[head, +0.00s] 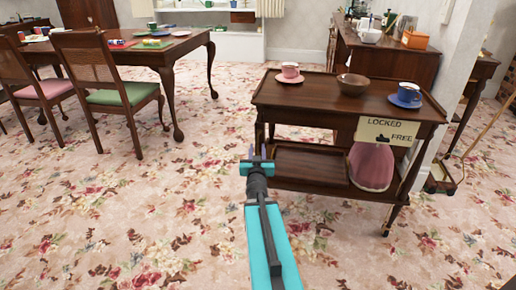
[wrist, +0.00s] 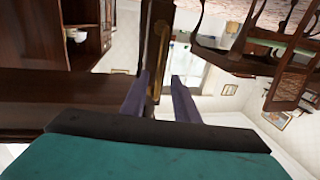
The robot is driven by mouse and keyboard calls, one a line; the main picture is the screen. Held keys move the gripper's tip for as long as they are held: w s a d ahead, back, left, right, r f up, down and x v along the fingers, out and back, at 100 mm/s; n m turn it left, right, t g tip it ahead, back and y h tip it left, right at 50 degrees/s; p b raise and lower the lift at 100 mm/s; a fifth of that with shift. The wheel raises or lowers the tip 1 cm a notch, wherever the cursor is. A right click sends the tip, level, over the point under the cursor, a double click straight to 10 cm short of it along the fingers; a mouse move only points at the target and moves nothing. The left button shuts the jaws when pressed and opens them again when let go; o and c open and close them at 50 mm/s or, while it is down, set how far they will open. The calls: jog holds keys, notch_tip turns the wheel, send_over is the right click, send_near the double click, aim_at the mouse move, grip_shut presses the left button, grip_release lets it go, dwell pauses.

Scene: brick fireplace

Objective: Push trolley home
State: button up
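The trolley (head: 330,112) is dark wood with two shelves and stands right of centre in the head view. Its top holds a pink cup on a pink saucer (head: 289,80), a brown bowl (head: 352,84) and a blue cup on a blue saucer (head: 405,101). A cream sign (head: 387,132) reading LOCKED and FREE is on its front right edge, with a small dark pointer near FREE. My gripper (head: 257,154) is by the trolley's left end. In the wrist view its fingers (wrist: 163,95) are apart, near a dark wooden part with brass (wrist: 158,50). Contact is unclear.
A dining table (head: 125,55) with chairs (head: 105,80) stands at the left. A sideboard (head: 385,55) is behind the trolley, with a wall corner at right. A pink rounded thing (head: 371,168) shows by the lower shelf. The floral carpet (head: 130,210) is clear in front and left.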

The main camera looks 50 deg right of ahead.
jog(key=shift+b+x, duration=0.35)
jog(key=shift+x, duration=1.5)
grip_shut()
jog(key=shift+d, duration=0.15)
